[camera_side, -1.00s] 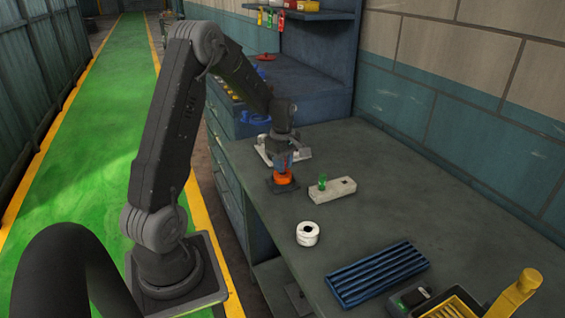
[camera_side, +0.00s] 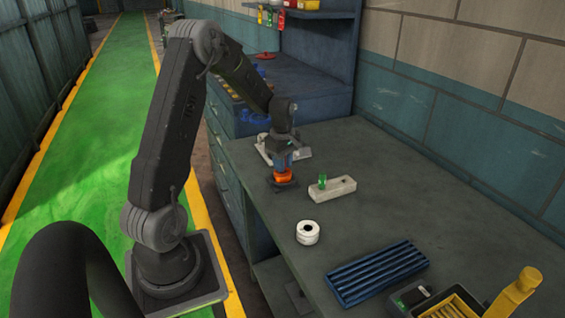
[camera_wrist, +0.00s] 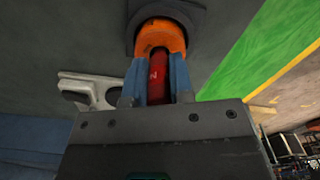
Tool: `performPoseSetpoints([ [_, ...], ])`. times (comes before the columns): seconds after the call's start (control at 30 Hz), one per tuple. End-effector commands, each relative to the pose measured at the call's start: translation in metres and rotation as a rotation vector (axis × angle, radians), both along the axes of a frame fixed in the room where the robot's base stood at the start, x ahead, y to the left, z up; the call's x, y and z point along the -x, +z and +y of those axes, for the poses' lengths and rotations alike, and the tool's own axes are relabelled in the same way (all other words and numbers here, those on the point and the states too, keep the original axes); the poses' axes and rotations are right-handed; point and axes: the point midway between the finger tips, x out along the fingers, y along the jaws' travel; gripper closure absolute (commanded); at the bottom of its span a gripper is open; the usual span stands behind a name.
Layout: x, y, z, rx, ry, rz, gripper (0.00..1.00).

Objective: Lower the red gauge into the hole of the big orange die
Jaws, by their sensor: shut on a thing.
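The big orange die (camera_side: 284,177) stands on a dark square base on the bench. In the wrist view the die (camera_wrist: 163,33) shows as an orange ring beyond my fingertips. My gripper (camera_side: 282,163) is directly above and close to the die, pointing down. In the wrist view its blue fingers (camera_wrist: 160,78) are shut on the red gauge (camera_wrist: 158,72), a dark red cylinder with a small light mark. The gauge's far end lines up with the die's opening. I cannot tell how deep it is, if it is inside. In the side view the gauge is mostly hidden by the fingers.
A pale block (camera_side: 340,189) with a green peg (camera_side: 322,181) lies right of the die. A white ring (camera_side: 308,233) and a blue ribbed tray (camera_side: 378,273) are nearer. A grey-white fixture (camera_side: 300,152) stands behind. The bench's left edge is close to the die.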

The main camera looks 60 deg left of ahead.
Motion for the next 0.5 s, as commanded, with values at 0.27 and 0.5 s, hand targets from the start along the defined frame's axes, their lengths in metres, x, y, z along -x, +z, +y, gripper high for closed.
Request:
performPoseSetpoints([
  [0.27,0.0000,-0.0004,0.0000,0.000,0.000,0.000,1.00],
  [0.5,0.0001,-0.0004,0.0000,0.000,0.000,0.000,0.59],
])
